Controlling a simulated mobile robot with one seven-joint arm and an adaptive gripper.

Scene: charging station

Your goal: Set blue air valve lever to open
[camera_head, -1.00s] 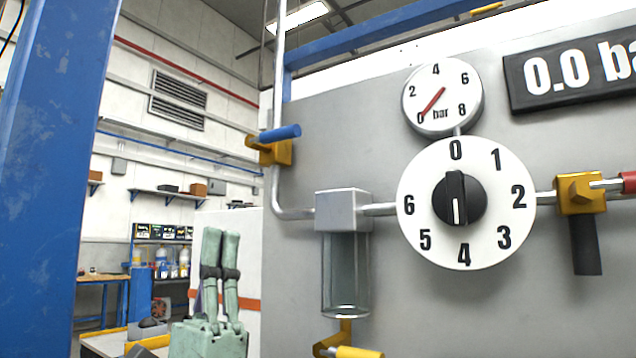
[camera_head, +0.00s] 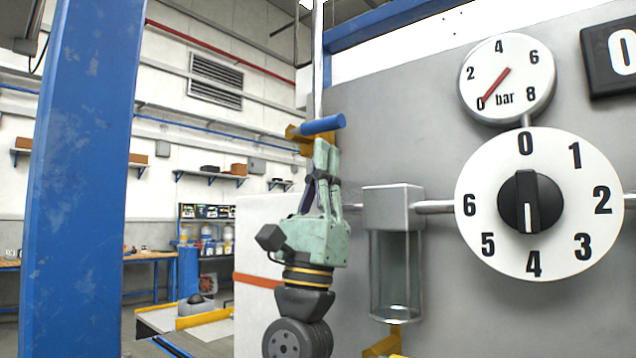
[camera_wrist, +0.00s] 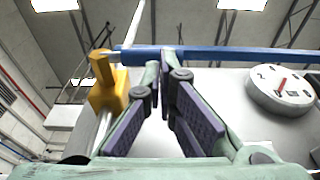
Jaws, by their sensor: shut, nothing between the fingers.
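The blue air valve lever (camera_head: 322,125) lies roughly horizontal in the head view, pointing right, across the vertical pipe. It sits on a yellow valve body (camera_head: 296,138), which also shows in the wrist view (camera_wrist: 108,92). My gripper (camera_head: 325,146) is upright just below the lever, with its fingertips close to the lever's underside. I cannot tell whether they touch. In the wrist view my gripper (camera_wrist: 165,72) has its fingers drawn together with nothing held. A blue bar crosses behind the fingertips there; lever and overhead beam are hard to separate.
A glass filter bowl (camera_head: 396,270) hangs right of my gripper. A regulator dial (camera_head: 480,235) and a gauge (camera_head: 505,108) reading near 0 bar are farther right. A blue post (camera_head: 80,180) stands at the left. The space between post and panel looks open.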

